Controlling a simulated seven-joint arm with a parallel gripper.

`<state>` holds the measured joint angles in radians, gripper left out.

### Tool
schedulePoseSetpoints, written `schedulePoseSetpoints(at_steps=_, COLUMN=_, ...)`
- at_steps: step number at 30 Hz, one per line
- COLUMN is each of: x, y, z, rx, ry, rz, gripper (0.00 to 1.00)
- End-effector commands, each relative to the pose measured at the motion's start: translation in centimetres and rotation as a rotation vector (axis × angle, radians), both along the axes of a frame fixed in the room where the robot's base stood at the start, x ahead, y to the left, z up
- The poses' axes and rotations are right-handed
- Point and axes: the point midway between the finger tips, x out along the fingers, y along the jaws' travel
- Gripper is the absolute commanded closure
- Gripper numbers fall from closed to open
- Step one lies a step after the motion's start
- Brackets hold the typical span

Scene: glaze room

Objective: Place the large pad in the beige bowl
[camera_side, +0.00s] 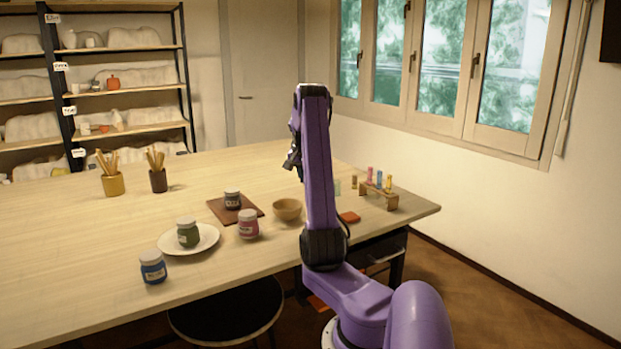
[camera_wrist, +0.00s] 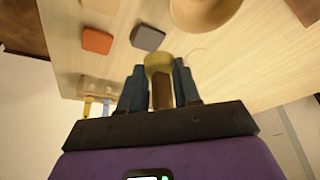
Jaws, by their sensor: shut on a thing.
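The beige bowl (camera_side: 287,209) stands on the table, left of my arm; in the wrist view it (camera_wrist: 205,10) is cut off by the top edge. My gripper (camera_side: 292,160) is raised above the table behind the bowl. In the wrist view my gripper (camera_wrist: 160,85) is shut on a yellow-brown thing (camera_wrist: 158,65), seen end-on, whose full size I cannot tell. A flat orange pad (camera_side: 349,217) lies on the table right of my arm and also shows in the wrist view (camera_wrist: 97,40). A dark grey pad (camera_wrist: 148,37) lies beside it.
A plate (camera_side: 207,240) holds a green jar (camera_side: 188,234); a blue jar (camera_side: 153,268) is in front. A rack (camera_side: 380,199) of vials stands right.

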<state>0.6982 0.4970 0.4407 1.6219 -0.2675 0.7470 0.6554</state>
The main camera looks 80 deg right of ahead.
Motion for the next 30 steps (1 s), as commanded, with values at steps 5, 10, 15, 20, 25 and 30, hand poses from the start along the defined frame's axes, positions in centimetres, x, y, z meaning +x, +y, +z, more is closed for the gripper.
schedulePoseSetpoints(at_steps=5, x=4.5, y=0.2, z=0.6, rx=-0.001, ry=0.000, rz=0.009, gripper=0.97)
schedulePoseSetpoints(at_steps=10, x=7.2, y=0.6, z=0.9, rx=0.000, ry=0.001, rz=0.004, gripper=0.97)
schedulePoseSetpoints(at_steps=15, x=7.6, y=0.7, z=0.3, rx=0.001, ry=0.001, rz=0.001, gripper=0.97)
schedulePoseSetpoints(at_steps=20, x=7.6, y=0.7, z=-1.2, rx=0.002, ry=0.002, rz=0.001, gripper=0.97)
schedulePoseSetpoints(at_steps=25, x=7.6, y=0.7, z=-3.0, rx=0.002, ry=0.001, rz=0.001, gripper=0.97)
schedulePoseSetpoints(at_steps=30, x=7.6, y=0.7, z=-4.7, rx=0.001, ry=0.002, rz=0.001, gripper=0.97)
